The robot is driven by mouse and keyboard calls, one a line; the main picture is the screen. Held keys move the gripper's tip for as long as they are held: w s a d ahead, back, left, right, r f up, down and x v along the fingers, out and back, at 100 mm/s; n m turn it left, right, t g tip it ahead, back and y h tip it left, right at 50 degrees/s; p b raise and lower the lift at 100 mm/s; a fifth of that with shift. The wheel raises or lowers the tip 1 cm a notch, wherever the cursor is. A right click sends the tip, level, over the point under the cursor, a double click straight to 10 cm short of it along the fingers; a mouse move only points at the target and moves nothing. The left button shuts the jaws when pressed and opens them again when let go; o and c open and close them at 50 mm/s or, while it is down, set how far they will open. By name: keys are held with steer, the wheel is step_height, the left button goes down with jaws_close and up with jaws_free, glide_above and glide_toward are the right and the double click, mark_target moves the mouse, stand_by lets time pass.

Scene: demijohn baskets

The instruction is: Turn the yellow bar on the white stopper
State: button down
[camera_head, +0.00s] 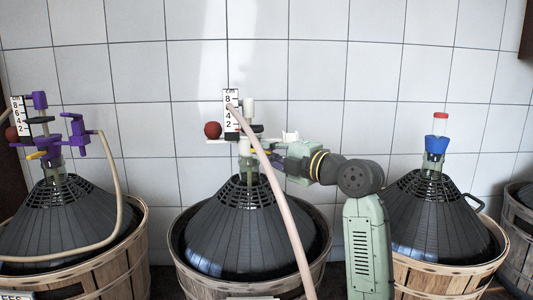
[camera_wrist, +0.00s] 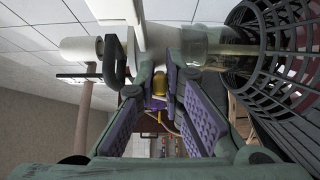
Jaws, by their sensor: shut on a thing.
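The middle demijohn's neck carries a white stopper (camera_head: 245,147) with light-coloured fittings. My gripper (camera_head: 262,153) reaches in from the right at the height of the stopper. In the wrist view, my gripper's purple-padded fingers (camera_wrist: 160,88) close on the small yellow bar (camera_wrist: 159,82) from both sides. The far end of the bar is hidden behind the fingers and fittings. The glass neck (camera_wrist: 205,45) stands just beside the fingertips in that view.
A pale hose (camera_head: 274,190) hangs in front of the middle demijohn basket (camera_head: 187,258). A red ball (camera_head: 212,130) and a number scale (camera_head: 231,112) stand by the stopper. A left demijohn (camera_head: 62,222) has purple fittings; a right one (camera_head: 435,225) has a blue cap.

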steer(key=c, duration=1.7)
jaws_free()
steer(key=v, duration=1.2)
steer(key=shift+a, duration=0.1)
